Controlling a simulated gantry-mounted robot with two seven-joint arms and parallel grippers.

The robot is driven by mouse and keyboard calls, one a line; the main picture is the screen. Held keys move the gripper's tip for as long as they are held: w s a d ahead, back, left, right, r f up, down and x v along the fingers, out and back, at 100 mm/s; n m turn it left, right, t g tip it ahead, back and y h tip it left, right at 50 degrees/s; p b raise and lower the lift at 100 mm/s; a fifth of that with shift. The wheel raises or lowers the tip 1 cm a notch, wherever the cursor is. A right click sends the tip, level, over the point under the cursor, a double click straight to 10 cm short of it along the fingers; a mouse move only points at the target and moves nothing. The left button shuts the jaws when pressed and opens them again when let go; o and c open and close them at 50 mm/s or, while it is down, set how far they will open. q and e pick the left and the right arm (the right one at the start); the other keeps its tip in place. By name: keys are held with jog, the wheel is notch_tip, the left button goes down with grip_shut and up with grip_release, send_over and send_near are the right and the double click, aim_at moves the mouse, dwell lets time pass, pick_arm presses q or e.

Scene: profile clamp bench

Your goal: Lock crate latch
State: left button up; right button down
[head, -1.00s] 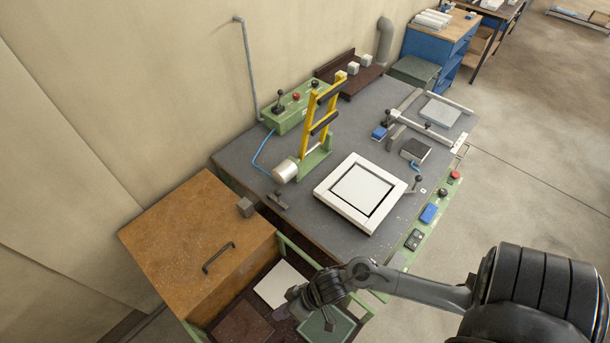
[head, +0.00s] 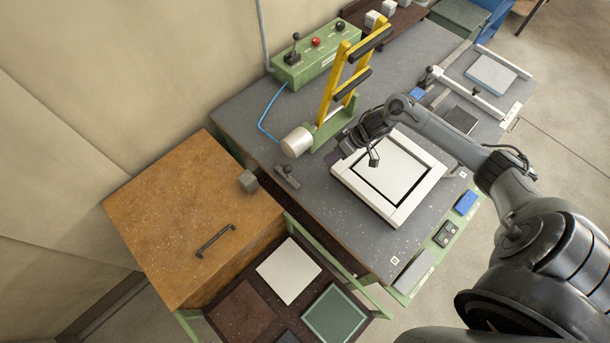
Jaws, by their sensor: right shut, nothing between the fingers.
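An orange-brown wooden box (head: 190,215), which looks like the crate, stands at the lower left with a dark bar handle (head: 215,241) on its top. A small grey block (head: 247,181) sits at its right edge; I cannot tell whether this is the latch. My right gripper (head: 373,158) is shut and empty, over the upper left part of a white square frame (head: 375,207) on the bench, well to the right of the box. I cannot tell if it touches the frame. My left gripper is not in view.
A yellow upright clamp frame (head: 338,84) on a green base stands behind my right gripper. A green control box (head: 306,66) with a lever stands at the back. A low rack (head: 318,250) with white, brown and green panels stands beside the wooden box. Bare bench (head: 235,115) lies at left.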

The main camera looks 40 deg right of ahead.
aim_at(286, 171)
jog(key=shift+w+r, duration=0.1)
jog(key=shift+w, duration=0.05)
jog(key=b+x, duration=0.1)
jog(key=x, duration=0.9)
jog(key=shift+w+d, duration=0.1)
jog(key=shift+a+r+p, duration=0.1)
jog(key=shift+a+p, duration=0.45)
jog(key=shift+a, duration=1.45)
